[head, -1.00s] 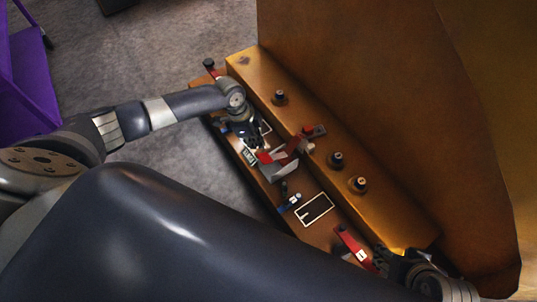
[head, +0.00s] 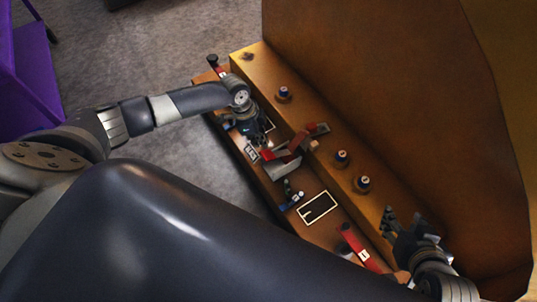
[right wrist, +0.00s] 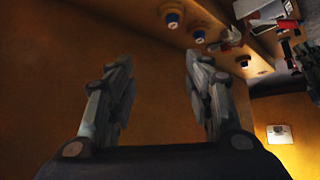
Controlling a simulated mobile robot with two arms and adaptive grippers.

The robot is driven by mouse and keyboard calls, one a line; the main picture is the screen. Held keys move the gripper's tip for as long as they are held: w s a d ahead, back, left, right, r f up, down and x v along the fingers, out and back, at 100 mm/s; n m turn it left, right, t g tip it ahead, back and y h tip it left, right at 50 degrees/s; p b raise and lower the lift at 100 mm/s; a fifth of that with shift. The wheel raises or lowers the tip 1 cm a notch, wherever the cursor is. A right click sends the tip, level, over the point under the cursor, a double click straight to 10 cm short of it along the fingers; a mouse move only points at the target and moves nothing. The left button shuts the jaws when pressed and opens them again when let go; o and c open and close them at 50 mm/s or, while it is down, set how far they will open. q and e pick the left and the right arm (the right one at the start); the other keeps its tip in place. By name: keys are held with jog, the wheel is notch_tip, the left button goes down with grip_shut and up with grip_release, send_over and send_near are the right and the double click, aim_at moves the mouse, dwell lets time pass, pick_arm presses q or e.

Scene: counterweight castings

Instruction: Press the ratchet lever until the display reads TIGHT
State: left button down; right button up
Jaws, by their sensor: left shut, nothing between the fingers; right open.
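A ratchet with a grey metal bracket (head: 285,170) and a red part (head: 294,144) sits midway along the orange ledge in the head view. I cannot tell its lever's exact angle. A small pale plate (head: 252,153), possibly the display, lies just left of it; its text is unreadable. My left gripper (head: 262,141) is shut and empty, close to the ratchet's left side; contact is unclear. My right gripper (head: 402,222) is open and empty, at the near end of the ledge beside the large casting. It shows open in the right wrist view (right wrist: 158,75).
Several dark studs (head: 341,157) stand along the raised ledge. A white-framed black panel (head: 318,207) sits between. The large orange casting wall (head: 390,100) blocks the right; grey floor is left.

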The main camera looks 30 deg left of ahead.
aim_at(267, 154)
pick_arm(q)
jog(key=shift+b+x, duration=0.7)
jog(key=shift+x, duration=0.05)
jog(key=shift+w+d+f+b, duration=0.1)
jog(key=shift+d+f+b, duration=0.1)
jog(key=shift+f+b, duration=0.55)
pick_arm(e)
jog(key=w+a+r+t+y, duration=0.2)
jog(key=w+a+r+t, duration=0.2)
jog(key=w+r+t, duration=0.6)
pick_arm(q)
jog(key=shift+d+f+b, duration=0.15)
jog(key=shift+f+b, duration=0.5)
jog(key=shift+b, duration=0.2)
jog(key=shift+w+d+f+b, duration=0.1)
jog(key=shift+d+f+b, duration=0.05)
jog(key=shift+f+b, duration=0.5)
pick_arm(e)
jog(key=s+r+t+y, duration=0.1)
jog(key=s+r+t, duration=0.2)
jog(key=r, duration=0.5)
jog(key=s+r+t+y, duration=0.2)
jog(key=r+t, duration=0.1)
jog(key=r, duration=0.5)
jog(key=shift+s+a+r+n+t, duration=0.15)
jog(key=shift+s+a+n+t, duration=0.2)
jog(key=shift+s+n+t, duration=0.05)
